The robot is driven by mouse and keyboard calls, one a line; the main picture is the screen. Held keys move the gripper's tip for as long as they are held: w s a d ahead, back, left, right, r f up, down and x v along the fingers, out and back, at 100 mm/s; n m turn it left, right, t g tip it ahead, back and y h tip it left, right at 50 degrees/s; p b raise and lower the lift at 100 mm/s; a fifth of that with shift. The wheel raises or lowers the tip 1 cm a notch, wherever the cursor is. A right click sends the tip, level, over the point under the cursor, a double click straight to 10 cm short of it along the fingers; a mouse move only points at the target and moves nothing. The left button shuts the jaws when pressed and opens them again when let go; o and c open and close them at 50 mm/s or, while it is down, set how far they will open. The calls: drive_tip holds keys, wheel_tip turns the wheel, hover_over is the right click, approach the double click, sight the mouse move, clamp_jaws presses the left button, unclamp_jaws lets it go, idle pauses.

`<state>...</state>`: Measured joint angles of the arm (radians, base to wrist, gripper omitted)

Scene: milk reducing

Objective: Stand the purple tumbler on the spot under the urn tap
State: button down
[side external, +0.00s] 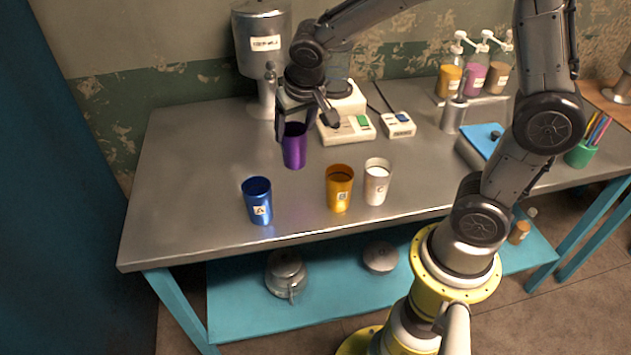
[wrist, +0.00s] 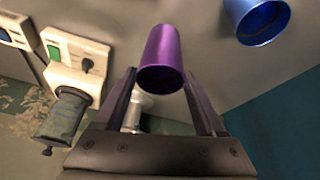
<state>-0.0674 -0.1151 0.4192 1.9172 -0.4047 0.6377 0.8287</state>
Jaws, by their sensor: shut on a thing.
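The purple tumbler (side external: 294,148) is upright in the side view, in front of the urn and a little to its right. My gripper (side external: 294,125) is shut on its upper part from above. In the wrist view the tumbler (wrist: 161,62) sits between the two fingers of my gripper (wrist: 160,80), its open mouth toward the camera. I cannot tell whether its base touches the table. The silver urn (side external: 262,65) stands at the back left of the table, with its tap (side external: 270,72) on the front right side. No marked spot under the tap is visible.
The blue tumbler A (side external: 257,203), orange tumbler B (side external: 340,190) and white tumbler C (side external: 376,183) stand nearer the front. A white appliance (side external: 347,128) with a green switch stands right of the urn. The steel table (side external: 190,170) is clear at left.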

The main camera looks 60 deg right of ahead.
drive_tip(key=s+d+r+m, duration=0.1)
drive_tip(key=s+d+r, duration=0.25)
drive_tip(key=s, duration=0.25)
wheel_tip(320, 180, down, 9)
drive_tip(key=shift+a, duration=0.3)
drive_tip(key=shift+f, duration=0.1)
unclamp_jaws()
drive_tip(key=shift+f, duration=0.1)
drive_tip(key=shift+w, duration=0.1)
drive_tip(key=v, duration=1.2)
drive_tip(key=s+a+r+n+t+y, duration=0.1)
drive_tip(key=s+n, duration=0.5)
drive_tip(key=s, duration=0.6)
drive_tip(key=shift+a+r+t+y, duration=0.4)
drive_tip(key=shift+a+r+y, duration=0.4)
drive_tip(key=shift+a, duration=0.1)
